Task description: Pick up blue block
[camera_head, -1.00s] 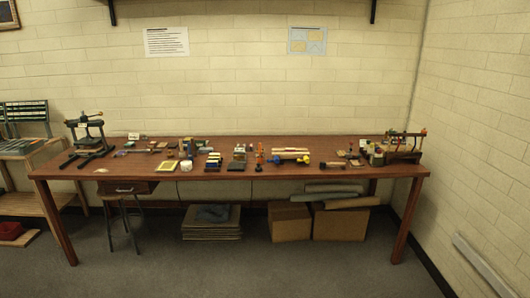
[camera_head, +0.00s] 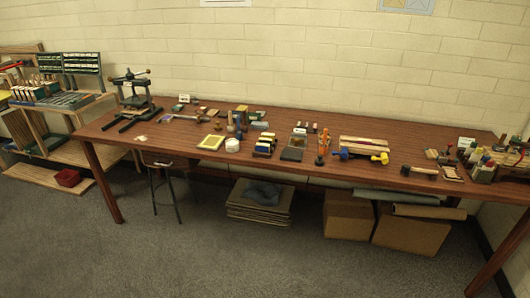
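A long brown wooden table (camera_head: 190,141) carries many small items. Near its middle is a small rack of blocks (camera_head: 265,144) with yellow, white and dark blue parts. A blue rounded piece (camera_head: 343,154) lies right of the orange figure (camera_head: 322,147), close to a yellow piece (camera_head: 380,158). A pale grey-blue item (camera_head: 260,125) lies behind the rack. All are too small to tell for sure which one is the blue block. Neither of my grippers is in view.
A black press (camera_head: 131,91) stands at the table's left end. A stool (camera_head: 165,185), stacked boards (camera_head: 259,211) and cardboard boxes (camera_head: 348,214) are under the table. A shelf rack (camera_head: 62,99) and a red bin (camera_head: 67,178) are at left. The floor in front is clear.

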